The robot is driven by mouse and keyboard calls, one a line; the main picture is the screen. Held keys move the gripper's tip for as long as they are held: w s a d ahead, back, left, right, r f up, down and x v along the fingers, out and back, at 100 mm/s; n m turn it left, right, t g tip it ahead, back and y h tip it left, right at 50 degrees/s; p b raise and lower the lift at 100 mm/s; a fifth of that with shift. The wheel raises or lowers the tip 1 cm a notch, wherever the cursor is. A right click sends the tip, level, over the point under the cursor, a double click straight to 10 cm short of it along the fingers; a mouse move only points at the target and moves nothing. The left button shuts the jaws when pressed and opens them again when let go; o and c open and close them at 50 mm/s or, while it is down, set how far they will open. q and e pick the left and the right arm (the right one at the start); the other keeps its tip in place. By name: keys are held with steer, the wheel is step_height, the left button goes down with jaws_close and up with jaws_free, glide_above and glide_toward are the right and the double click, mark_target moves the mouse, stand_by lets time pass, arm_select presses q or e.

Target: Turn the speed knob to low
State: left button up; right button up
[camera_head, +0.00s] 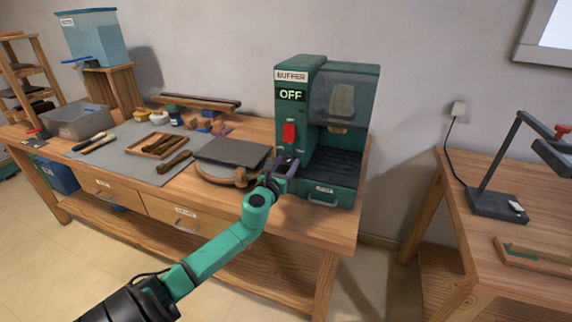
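The green buffer machine (298,122) stands at the right end of the wooden workbench. Its front carries a "BUFFER" label, a display reading "OFF" (291,95) and a red switch (289,132). I cannot make out a speed knob; the area below the red switch is partly covered by my gripper. My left gripper (287,167), on a green arm, is at the lower left of the buffer's front, close to the panel below the red switch. I cannot tell whether it touches the panel, or whether its fingers are open or shut. My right gripper is out of view.
A dark slab on a round wooden base (233,152) sits just left of my gripper. A grey mat (128,165) with tools and a wooden tray lies further left. The buffer's drawer (325,192) is at its lower front. A second table (480,180) with a lamp stands right, across a gap.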

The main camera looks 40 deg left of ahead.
arm_select(q)
jaws_close()
steer(key=shift+n, duration=0.5)
steer(key=n, duration=0.2)
steer(key=shift+d+n+b, duration=0.1)
steer(key=shift+n+b, duration=0.2)
steer(key=shift+n, duration=0.1)
steer(key=n, duration=1.4)
steer(key=shift+r, duration=0.1)
